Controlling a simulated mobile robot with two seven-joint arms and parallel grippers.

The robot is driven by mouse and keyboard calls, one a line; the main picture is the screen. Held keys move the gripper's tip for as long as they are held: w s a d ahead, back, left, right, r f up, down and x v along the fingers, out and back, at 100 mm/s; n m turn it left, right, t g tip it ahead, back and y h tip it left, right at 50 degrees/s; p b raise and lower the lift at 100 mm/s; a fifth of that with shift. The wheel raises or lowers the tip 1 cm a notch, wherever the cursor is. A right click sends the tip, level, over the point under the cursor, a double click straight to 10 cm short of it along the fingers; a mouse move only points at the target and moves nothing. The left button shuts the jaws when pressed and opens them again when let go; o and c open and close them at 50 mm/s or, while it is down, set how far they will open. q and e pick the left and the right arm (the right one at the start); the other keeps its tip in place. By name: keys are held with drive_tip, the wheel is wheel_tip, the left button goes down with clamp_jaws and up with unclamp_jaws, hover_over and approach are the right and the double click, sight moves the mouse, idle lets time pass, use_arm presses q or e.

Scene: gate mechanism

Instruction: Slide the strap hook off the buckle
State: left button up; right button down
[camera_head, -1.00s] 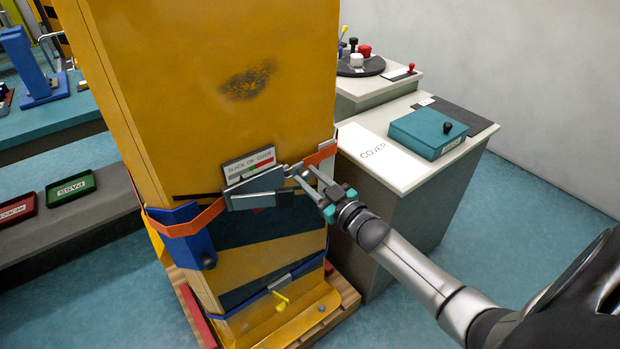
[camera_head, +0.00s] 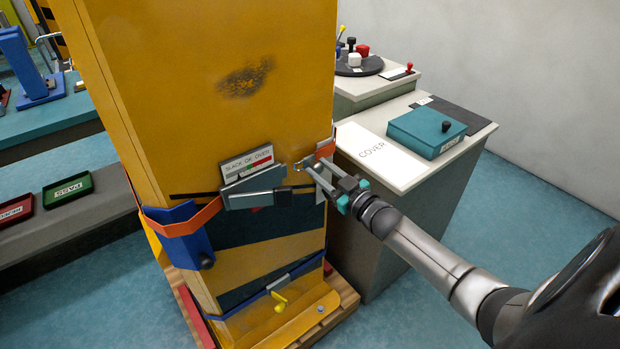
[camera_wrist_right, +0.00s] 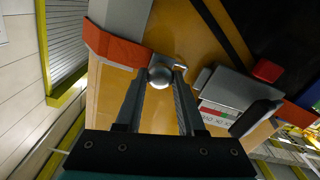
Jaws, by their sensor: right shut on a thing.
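The grey buckle (camera_head: 255,190) sits on the front of the yellow cabinet, below a small gauge label (camera_head: 247,163). The orange strap (camera_head: 325,149) comes round the cabinet's right edge and ends in the metal strap hook (camera_head: 299,167), just right of the buckle. In the right wrist view a round silver knob (camera_wrist_right: 160,75) on the hook end sits between my fingertips. My right gripper (camera_head: 311,169) is shut on it. In that view a gap shows between the hook and the buckle (camera_wrist_right: 228,97). My left gripper is not in view.
A blue corner guard (camera_head: 188,240) holds the strap's left side. A lower blue strap with a yellow lever (camera_head: 280,301) crosses the cabinet (camera_head: 200,60). A grey counter with a teal box (camera_head: 427,132) stands right, close behind my right arm. Teal floor is free at right.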

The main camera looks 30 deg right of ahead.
sight(320, 155)
drive_tip(key=d, duration=0.3)
drive_tip(key=shift+w+f+b, duration=0.1)
drive_tip(key=shift+b, duration=0.25)
drive_tip(key=shift+d, duration=0.25)
drive_tip(key=c, duration=0.5)
unclamp_jaws()
drive_tip(key=shift+d, duration=0.1)
drive_tip(key=shift+s, duration=0.4)
drive_tip(key=s+d+p, duration=0.1)
drive_tip(key=s+p, duration=0.2)
drive_tip(key=s, duration=1.1)
drive_tip(key=shift+s, duration=0.2)
